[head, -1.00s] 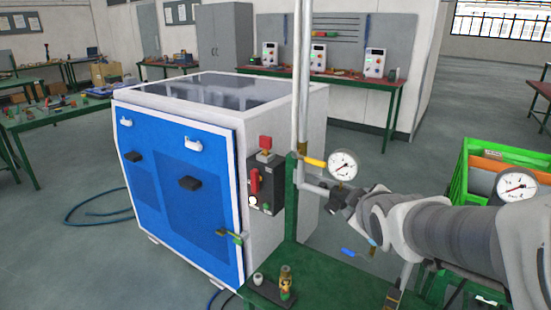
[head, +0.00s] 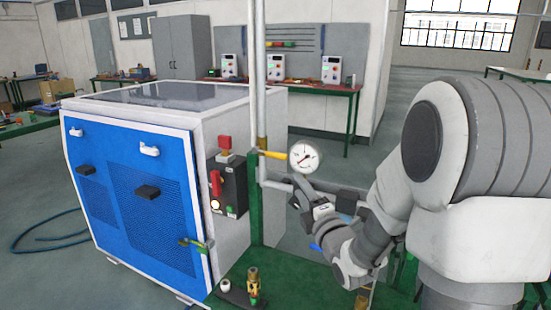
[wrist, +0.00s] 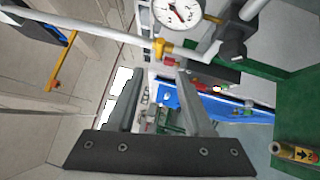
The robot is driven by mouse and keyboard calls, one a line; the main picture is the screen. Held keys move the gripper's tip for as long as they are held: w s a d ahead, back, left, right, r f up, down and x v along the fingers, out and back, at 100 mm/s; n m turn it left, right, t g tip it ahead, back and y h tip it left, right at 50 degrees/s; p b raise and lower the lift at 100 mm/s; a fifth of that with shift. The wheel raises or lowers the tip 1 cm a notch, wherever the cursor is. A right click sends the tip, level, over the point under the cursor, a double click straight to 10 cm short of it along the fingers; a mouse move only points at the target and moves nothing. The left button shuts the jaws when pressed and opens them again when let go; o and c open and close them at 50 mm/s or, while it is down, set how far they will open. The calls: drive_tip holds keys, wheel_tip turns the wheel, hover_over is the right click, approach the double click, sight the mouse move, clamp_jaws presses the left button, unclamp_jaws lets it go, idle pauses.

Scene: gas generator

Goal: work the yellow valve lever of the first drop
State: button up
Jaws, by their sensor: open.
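The yellow valve lever (head: 273,154) sits on the vertical pipe, left of a round white gauge (head: 304,156), and points sideways toward it. My gripper (head: 299,190) is just below the gauge, right of and lower than the lever. In the wrist view my gripper (wrist: 158,72) is open, with nothing between its fingers. A yellow piece (wrist: 160,48) shows on a pipe just past the fingertips, below the gauge (wrist: 178,13); I cannot tell whether it is the lever. A separate yellow bar (wrist: 62,62) shows at the left.
A blue-doored generator cabinet (head: 140,190) stands left of the pipe. A dark switch box (head: 229,186) with red parts is on its side. A green bench (head: 285,280) carries a small brass fitting (head: 253,284). A light pipe (wrist: 95,30) crosses the wrist view near the fingers.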

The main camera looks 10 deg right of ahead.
sight(279, 158)
drive_tip(key=p+x, duration=0.1)
drive_tip(key=x, duration=1.5)
drive_tip(key=shift+w+f, duration=0.1)
drive_tip(key=shift+w, duration=0.1)
clamp_jaws()
idle(0.8)
